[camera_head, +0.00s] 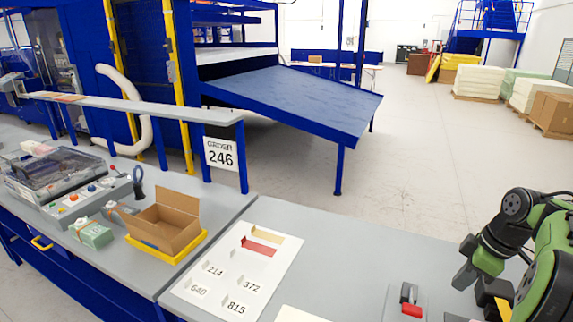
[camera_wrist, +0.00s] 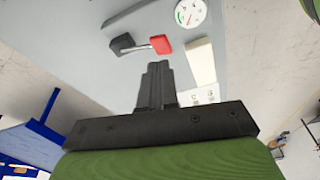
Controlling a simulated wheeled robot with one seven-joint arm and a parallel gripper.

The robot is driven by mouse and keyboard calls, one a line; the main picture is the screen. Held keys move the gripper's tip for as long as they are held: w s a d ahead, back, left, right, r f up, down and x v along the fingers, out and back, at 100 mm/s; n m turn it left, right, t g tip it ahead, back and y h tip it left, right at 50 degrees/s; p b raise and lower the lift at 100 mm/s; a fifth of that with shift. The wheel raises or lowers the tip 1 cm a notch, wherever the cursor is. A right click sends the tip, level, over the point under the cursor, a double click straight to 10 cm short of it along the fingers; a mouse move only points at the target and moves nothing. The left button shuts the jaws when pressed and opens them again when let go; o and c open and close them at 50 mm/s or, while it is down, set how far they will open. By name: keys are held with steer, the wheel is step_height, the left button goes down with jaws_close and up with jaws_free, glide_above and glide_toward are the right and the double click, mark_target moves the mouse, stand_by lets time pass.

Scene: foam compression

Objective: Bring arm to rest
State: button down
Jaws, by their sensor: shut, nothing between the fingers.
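My green and black arm is at the right of the head view, raised over the right end of the grey bench (camera_head: 350,250). My gripper (camera_head: 464,280) points down and left there. In the wrist view my gripper (camera_wrist: 157,70) has its two dark fingers together, with nothing between them. Past the fingertips in that view, a tool with a red end and a black end (camera_wrist: 160,45) lies on the grey surface, apart from the fingers. A red and black item (camera_head: 411,300) also lies on the bench in the head view, left of my arm.
A white sheet with printed numbers (camera_head: 222,284) lies on the bench. An open cardboard box (camera_head: 165,222) stands in a yellow tray (camera_head: 190,250) farther left. The wrist view shows a round dial (camera_wrist: 190,12) and a cream block (camera_wrist: 201,62). The bench between sheet and arm is mostly clear.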

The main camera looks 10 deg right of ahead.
steer(key=s+a+r+m+t+h, duration=0.15)
steer(key=a+r, duration=0.25)
steer(key=a, duration=0.7)
steer(key=s+a+r+m, duration=0.1)
steer(key=a+r+m, duration=0.2)
steer(key=a, duration=0.9)
steer(key=s+a+f+m+t, duration=0.1)
steer(key=s+a+f+m, duration=0.1)
steer(key=s, duration=0.4)
steer(key=s+a+f+m+t, duration=0.1)
steer(key=s+a+m, duration=0.1)
steer(key=s+a, duration=0.2)
steer(key=s, duration=0.3)
steer(key=shift+a+f, duration=0.35)
steer(key=shift+a, duration=0.05)
steer(key=shift+h, duration=0.25)
steer(key=shift+s, duration=0.1)
